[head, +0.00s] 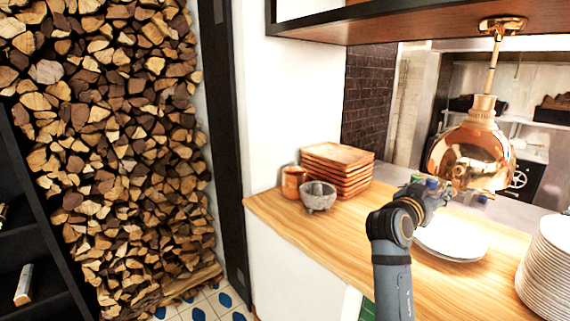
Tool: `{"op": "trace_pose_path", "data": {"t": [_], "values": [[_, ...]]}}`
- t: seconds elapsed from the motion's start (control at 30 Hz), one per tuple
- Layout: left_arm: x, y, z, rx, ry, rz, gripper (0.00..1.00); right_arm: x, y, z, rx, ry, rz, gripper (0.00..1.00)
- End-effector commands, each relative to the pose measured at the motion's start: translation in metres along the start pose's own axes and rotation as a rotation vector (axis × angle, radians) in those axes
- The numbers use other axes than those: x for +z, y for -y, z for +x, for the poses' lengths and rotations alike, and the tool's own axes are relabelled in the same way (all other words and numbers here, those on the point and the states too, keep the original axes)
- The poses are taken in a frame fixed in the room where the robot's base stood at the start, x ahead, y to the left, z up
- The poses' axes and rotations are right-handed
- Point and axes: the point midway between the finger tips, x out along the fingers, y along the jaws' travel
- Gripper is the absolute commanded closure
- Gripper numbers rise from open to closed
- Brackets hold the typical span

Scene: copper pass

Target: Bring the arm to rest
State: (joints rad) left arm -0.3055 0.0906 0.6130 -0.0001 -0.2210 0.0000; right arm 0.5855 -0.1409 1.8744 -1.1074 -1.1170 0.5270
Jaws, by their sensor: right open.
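My right arm rises from the bottom of the head view, bends over the wooden counter (310,222) and reaches away to the right. My right gripper (452,190) is at its far end, open, small in the picture and partly lost against the copper lamp's lower edge. I see nothing held in it. It shows above the far part of a stack of white plates (450,240); I cannot tell the gap between them. My left gripper is not in view.
A copper lamp (468,155) hangs close to the right gripper in the picture. Stacked terracotta trays (338,165), a copper cup (292,182) and a grey stone bowl (318,196) stand left of the arm. A tall plate stack (548,265) is at right. A shelf (400,25) overhangs above.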

Motion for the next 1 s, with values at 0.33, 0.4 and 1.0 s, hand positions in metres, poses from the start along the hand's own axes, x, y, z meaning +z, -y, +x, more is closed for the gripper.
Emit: {"op": "trace_pose_path", "data": {"t": [0.33,0.4,1.0], "values": [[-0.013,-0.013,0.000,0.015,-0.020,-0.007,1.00,0.074,-0.011,-0.007,-0.053,0.142,-0.077,0.53],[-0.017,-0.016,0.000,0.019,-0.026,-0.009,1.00,0.096,-0.015,-0.011,-0.072,0.183,-0.101,0.53],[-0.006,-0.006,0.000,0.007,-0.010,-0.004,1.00,0.348,-0.110,-0.172,-0.479,0.832,-0.499,0.53]]}}
